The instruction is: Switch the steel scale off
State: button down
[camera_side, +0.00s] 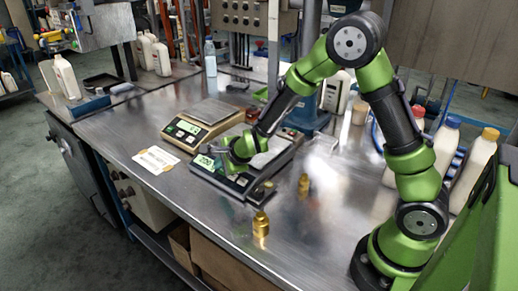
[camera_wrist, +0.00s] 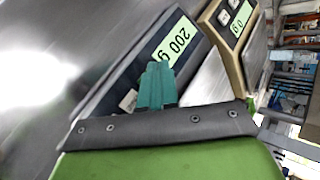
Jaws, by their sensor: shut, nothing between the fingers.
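The steel scale (camera_side: 232,187) is the front scale on the bench, with a dark front panel and a lit green display (camera_side: 205,162). I cannot tell whether the fingertips touch the panel.
A beige scale (camera_side: 187,132) with a lit display stands behind the steel scale. A paper card (camera_side: 156,160) lies at the left. Brass weights (camera_side: 260,225) (camera_side: 304,183) stand in front and at the right. White bottles (camera_side: 480,160) stand at the right.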

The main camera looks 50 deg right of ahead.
jog(key=shift+f, duration=0.1)
jog(key=shift+d+f, duration=0.15)
jog(key=shift+f, duration=0.15)
jog(key=shift+d+f, duration=0.1)
jog(key=shift+f, duration=0.3)
dwell(0.6)
dwell(0.4)
jog(key=shift+a+r, duration=0.25)
jog(key=shift+r, duration=0.55)
jog(key=r, duration=0.1)
jog(key=a+r, duration=0.1)
jog(key=r, duration=0.2)
jog(key=shift+a+r, duration=0.35)
jog(key=shift+r, duration=0.05)
